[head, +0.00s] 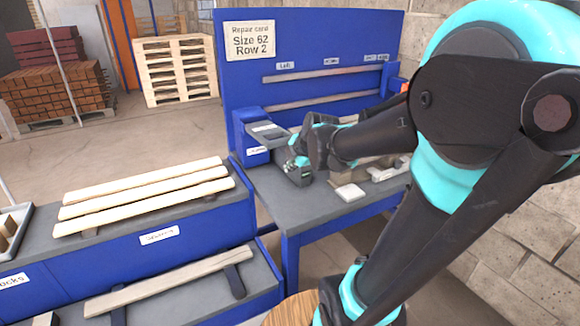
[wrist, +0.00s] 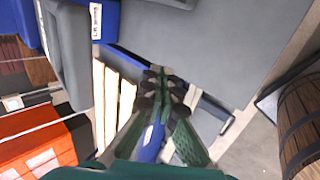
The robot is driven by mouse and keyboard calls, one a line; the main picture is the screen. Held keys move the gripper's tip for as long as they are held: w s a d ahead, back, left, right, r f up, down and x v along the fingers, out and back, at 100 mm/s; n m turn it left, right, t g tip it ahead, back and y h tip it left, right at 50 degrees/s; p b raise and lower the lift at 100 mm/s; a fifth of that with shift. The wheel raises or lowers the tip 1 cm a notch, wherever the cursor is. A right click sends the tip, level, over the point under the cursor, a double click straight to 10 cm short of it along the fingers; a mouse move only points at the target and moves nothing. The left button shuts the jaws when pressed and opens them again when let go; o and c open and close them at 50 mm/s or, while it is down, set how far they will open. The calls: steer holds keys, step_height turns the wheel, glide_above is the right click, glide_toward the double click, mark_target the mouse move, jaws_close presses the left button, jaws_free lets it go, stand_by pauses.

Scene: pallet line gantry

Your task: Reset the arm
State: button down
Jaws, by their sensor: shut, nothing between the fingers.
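My arm reaches in from the right in the head view, bent over the blue workbench. My gripper (head: 300,172) hangs over the left part of the grey bench top (head: 330,208). In the wrist view my gripper (wrist: 165,82) has its green fingers drawn together at the tips. It is shut with nothing between the fingers. The fingertips are small and partly hidden by my wrist in the head view.
A repair card (head: 251,40) reads "Size 62 Row 2". A white block (head: 348,192) lies on the bench. Pale boards (head: 145,195) lie on the lower-left blue stand. A barrel (wrist: 302,120) stands at right in the wrist view. Pallets (head: 175,70) stand behind.

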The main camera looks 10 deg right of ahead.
steer(key=shift+s+r, duration=0.1)
stand_by(0.3)
steer(key=s+d+f+m+g+h, duration=0.1)
steer(key=s+d+f+m, duration=0.1)
steer(key=s+f+m, duration=0.5)
steer(key=s+d+f+m+g+h, duration=0.1)
steer(key=s+d+f+m+g, duration=0.1)
steer(key=s+f+m, duration=0.5)
steer(key=s+d+m, duration=0.1)
steer(key=s+m, duration=0.3)
steer(key=m, duration=0.3)
steer(key=shift+s+m, duration=0.3)
